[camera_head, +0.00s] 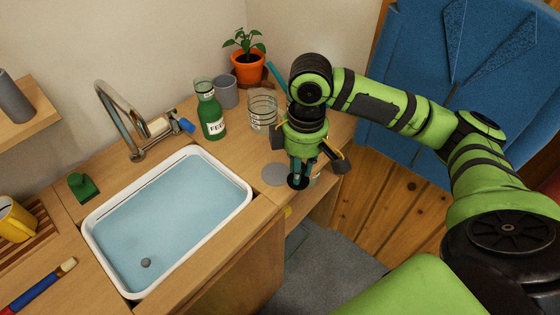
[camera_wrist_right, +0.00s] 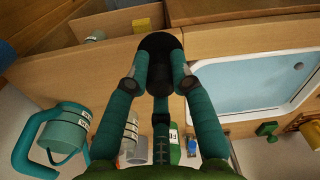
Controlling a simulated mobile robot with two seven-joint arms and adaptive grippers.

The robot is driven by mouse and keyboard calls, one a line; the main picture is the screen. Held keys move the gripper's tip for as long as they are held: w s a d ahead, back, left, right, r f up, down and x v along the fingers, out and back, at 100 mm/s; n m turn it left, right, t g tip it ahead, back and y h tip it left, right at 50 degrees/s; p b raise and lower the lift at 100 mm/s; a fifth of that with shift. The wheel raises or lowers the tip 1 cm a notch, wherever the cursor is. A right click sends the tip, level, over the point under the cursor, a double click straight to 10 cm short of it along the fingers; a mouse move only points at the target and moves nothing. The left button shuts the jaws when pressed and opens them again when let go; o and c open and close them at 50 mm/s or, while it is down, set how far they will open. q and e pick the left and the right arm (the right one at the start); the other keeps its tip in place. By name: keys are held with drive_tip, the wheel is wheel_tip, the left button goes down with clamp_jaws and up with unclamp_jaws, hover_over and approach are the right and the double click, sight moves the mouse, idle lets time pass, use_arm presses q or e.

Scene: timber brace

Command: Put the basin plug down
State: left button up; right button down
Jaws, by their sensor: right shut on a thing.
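My right gripper (camera_head: 300,176) points down over the front edge of the wooden counter, right of the basin. Its teal fingers are shut on the basin plug, a dark round disc (camera_head: 298,183). In the right wrist view the plug (camera_wrist_right: 160,46) sits between the fingertips, in front of the counter edge; its underside is hidden, and I cannot tell its exact height. The white-rimmed basin (camera_head: 249,187) holds blue water, with a small dark drain (camera_head: 146,263) at its bottom. A flat grey disc (camera_head: 275,174) lies on the counter just left of the gripper. My left gripper is not in view.
A green bottle (camera_head: 210,115), a grey cup (camera_head: 225,92), a wire-ringed glass (camera_head: 262,112) and a potted plant (camera_head: 248,68) stand at the back. A tap (camera_head: 122,120) rises behind the basin. A green block (camera_head: 82,186) sits left of it.

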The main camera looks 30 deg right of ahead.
drive_tip(key=d+r+n+p, duration=0.2)
drive_tip(key=d+n+p, duration=0.1)
drive_tip(key=d+n, duration=0.25)
drive_tip(key=shift+n, duration=0.35)
drive_tip(key=w+a+f, duration=0.2)
drive_tip(key=w, duration=0.1)
drive_tip(key=w+a+f, duration=0.1)
drive_tip(key=w+f, duration=0.1)
drive_tip(key=w, duration=0.1)
drive_tip(key=w+a+f+p, duration=0.1)
drive_tip(key=w+a+f, duration=0.1)
drive_tip(key=w, duration=0.2)
drive_tip(key=shift+a+f, duration=0.2)
drive_tip(key=shift+a, duration=0.15)
drive_tip(key=shift+f+p, duration=0.3)
drive_tip(key=shift+f, duration=1.8)
drive_tip(key=shift+f, duration=0.15)
drive_tip(key=c, duration=1.1)
unclamp_jaws()
wheel_tip(320, 180, up, 12)
drive_tip(key=shift+r+b, duration=0.2)
drive_tip(key=shift+b, duration=0.2)
